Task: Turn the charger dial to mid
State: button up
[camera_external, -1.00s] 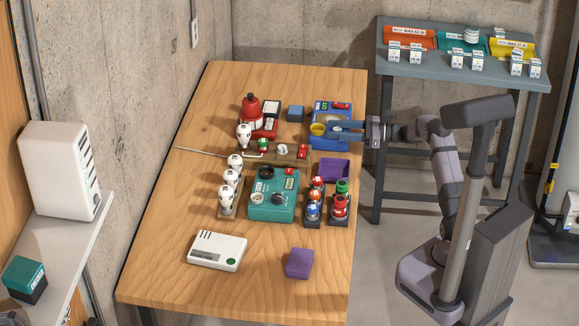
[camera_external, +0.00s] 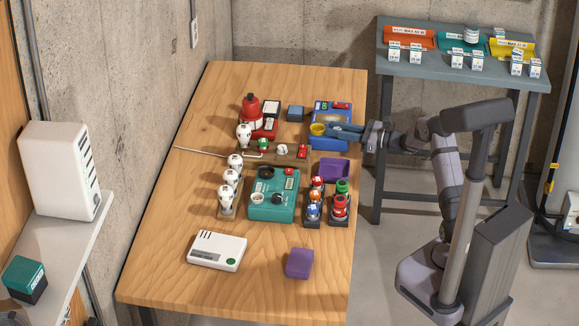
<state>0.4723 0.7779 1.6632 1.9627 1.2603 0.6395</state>
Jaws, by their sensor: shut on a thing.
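A blue unit (camera_external: 322,145), which I take for the charger, lies at the back right of the wooden table. It has a yellow round cup or ring (camera_external: 318,129) at its left and a red part at its top edge. My gripper (camera_external: 334,130) reaches in from the right, low over the unit's middle, just right of the yellow ring. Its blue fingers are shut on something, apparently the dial. The fingers hide the dial, so its pointer and setting cannot be read.
A wooden strip with small switches (camera_external: 290,160) and a purple tray (camera_external: 335,170) lie in front of the unit. A teal box with a black knob (camera_external: 272,209), white bulbs and small coloured jars stand nearer. A blue-grey block (camera_external: 295,113) is left.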

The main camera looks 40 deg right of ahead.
jog(key=shift+m+t+h, duration=0.3)
jog(key=shift+h, duration=0.3)
jog(key=o, duration=1)
jog(key=shift+o, duration=0.2)
jog(key=shift+s, duration=0.1)
jog(key=shift+b+v, duration=0.8)
jog(key=shift+v, duration=2.8)
jog(key=shift+r, duration=0.1)
